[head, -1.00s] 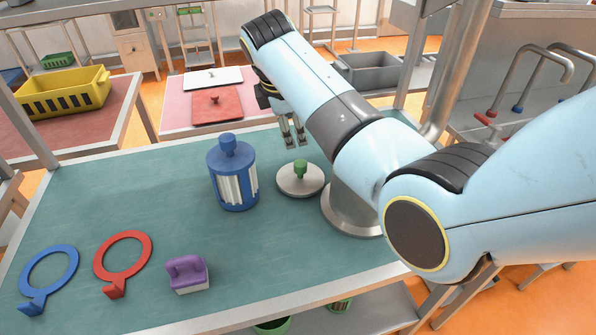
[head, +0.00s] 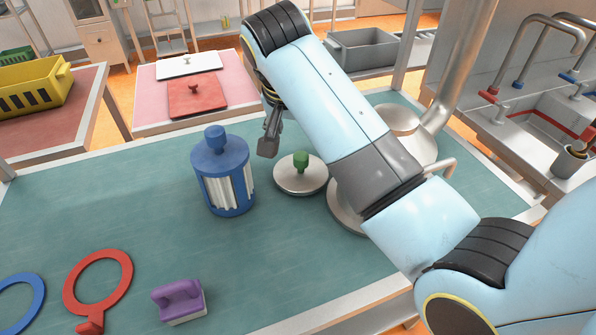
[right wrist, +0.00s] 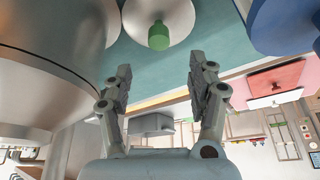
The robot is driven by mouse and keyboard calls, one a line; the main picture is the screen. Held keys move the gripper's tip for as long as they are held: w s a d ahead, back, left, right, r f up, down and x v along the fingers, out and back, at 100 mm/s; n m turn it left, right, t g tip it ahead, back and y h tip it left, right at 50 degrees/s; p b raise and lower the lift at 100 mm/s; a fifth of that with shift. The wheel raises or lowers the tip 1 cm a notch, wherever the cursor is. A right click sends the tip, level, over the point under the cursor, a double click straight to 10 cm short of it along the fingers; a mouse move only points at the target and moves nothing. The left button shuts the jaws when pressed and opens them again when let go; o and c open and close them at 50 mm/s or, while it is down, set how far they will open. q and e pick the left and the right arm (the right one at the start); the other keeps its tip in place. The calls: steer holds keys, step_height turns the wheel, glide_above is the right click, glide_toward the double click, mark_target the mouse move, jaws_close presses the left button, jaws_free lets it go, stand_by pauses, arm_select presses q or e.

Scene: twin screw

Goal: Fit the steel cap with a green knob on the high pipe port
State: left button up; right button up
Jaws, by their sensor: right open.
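The steel cap (head: 289,182) is a flat round disc lying on the teal table, with a green knob (head: 301,159) standing upright on top. In the right wrist view the green knob (right wrist: 158,36) shows at the top, beyond the fingertips. My right gripper (head: 268,141) is left of and behind the cap in the head view, apart from it. Its fingers are open and empty in the right wrist view (right wrist: 160,75). Steel pipework (head: 399,119) stands partly hidden behind my right arm; I cannot tell which opening is the high port. My left gripper is out of view.
A blue canister (head: 222,185) stands close left of the cap. A red ring (head: 70,283), a blue ring (head: 37,297) and a purple block (head: 178,300) lie at the front left. A large steel cylinder (right wrist: 45,62) is near the gripper. The table's left middle is clear.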

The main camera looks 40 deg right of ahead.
mark_target(300, 156)
steer(key=x, duration=0.5)
steer(key=p+x, duration=0.1)
steer(key=x, duration=0.4)
steer(key=shift+s+f, duration=0.15)
steer(key=shift+f, duration=0.1)
jaws_close()
